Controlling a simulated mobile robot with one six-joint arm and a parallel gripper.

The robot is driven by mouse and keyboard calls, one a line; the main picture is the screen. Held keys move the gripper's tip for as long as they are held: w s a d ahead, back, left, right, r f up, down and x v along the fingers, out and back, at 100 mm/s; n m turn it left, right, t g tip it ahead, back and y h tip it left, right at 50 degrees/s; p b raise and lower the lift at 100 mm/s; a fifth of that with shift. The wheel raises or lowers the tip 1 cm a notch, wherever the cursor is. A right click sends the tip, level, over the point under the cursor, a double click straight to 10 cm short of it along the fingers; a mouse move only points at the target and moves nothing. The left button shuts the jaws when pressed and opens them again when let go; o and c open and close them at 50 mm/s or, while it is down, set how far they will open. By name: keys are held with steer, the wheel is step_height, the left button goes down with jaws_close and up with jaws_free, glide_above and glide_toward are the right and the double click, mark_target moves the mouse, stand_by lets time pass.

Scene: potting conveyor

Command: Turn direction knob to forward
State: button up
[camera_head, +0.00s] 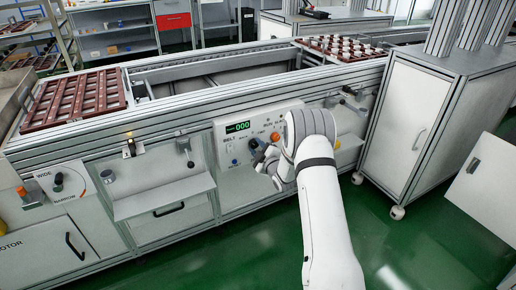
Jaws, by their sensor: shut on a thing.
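The control panel (224,146) is on the front of the conveyor frame. It has a green display reading 000, the label BELT and several small knobs and buttons. My gripper (261,159) is at the panel's lower middle, its dark fingers against the panel face and shut on the direction knob. The fingers and wrist hide that knob, so its pointing direction cannot be told.
A brown tray (72,103) lies on the conveyor at left, and another (341,48) holding pots is at the back right. A shelf (160,196) juts out left of the panel. A white cabinet (405,120) on casters stands at right. The green floor in front is clear.

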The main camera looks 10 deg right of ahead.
steer(key=shift+d, duration=0.1)
steer(key=shift+c, duration=0.9)
steer(key=shift+m+b, duration=0.3)
steer(key=shift+m, duration=0.2)
steer(key=m+b, duration=0.1)
steer(key=m, duration=0.2)
steer(key=m+b, duration=0.1)
steer(key=m, duration=0.3)
steer(key=shift+m+b, duration=0.3)
steer(key=shift+b, duration=0.05)
steer(key=m, duration=0.4)
steer(key=shift+w+r, duration=0.1)
steer(key=shift+d+r+m, duration=0.1)
steer(key=shift+m, duration=2.6)
